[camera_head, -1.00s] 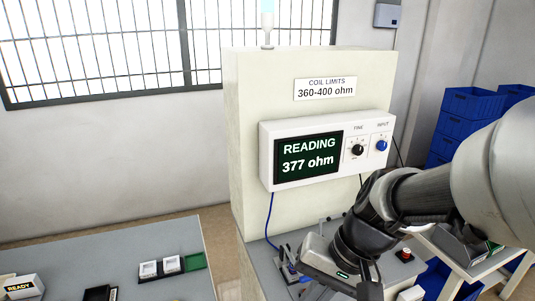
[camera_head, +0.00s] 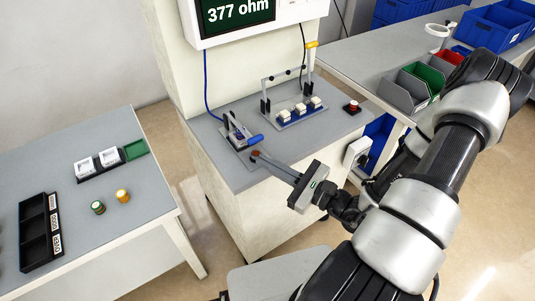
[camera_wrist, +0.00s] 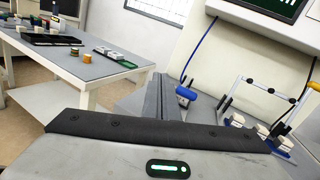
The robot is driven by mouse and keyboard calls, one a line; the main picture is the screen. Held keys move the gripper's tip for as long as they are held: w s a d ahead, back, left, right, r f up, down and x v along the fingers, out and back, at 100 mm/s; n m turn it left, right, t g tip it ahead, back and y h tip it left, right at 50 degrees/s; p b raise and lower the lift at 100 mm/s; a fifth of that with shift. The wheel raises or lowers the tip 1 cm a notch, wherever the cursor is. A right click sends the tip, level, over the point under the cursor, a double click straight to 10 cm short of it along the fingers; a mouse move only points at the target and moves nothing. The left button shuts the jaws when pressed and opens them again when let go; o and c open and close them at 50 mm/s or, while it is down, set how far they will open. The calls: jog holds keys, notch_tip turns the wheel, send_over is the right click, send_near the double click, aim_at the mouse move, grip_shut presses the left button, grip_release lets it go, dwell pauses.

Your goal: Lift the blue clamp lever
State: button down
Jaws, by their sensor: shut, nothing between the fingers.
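The blue clamp lever (camera_head: 255,139) is a short blue handle on a small grey fixture (camera_head: 237,132) at the front left of the bench top. It points outward and low towards the bench's front edge. It also shows in the wrist view (camera_wrist: 187,92), just right of my fingers. My gripper (camera_head: 256,154) is shut and empty. Its fingertips are close to the blue handle, on the near side of it in the head view. I cannot tell whether they touch it.
A meter (camera_head: 250,12) is above. A side table (camera_head: 110,245) with a black tray (camera_head: 38,238) stands left.

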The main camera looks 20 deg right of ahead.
aim_at(268, 155)
jog(key=w+d+f+m+t+h+b, duration=0.1)
jog(key=d+f+m+t+h, duration=0.2)
jog(key=d+f+m+h, duration=0.2)
jog(key=shift+d+f+m+t+h, duration=0.3)
jog(key=shift+d+f+m+h, duration=0.15)
jog(key=shift+f+m, duration=0.45)
jog(key=shift+w+a, duration=0.1)
jog(key=shift+w, duration=0.05)
jog(key=b+x, duration=0.1)
jog(key=x, duration=0.9)
jog(key=shift+r, duration=0.1)
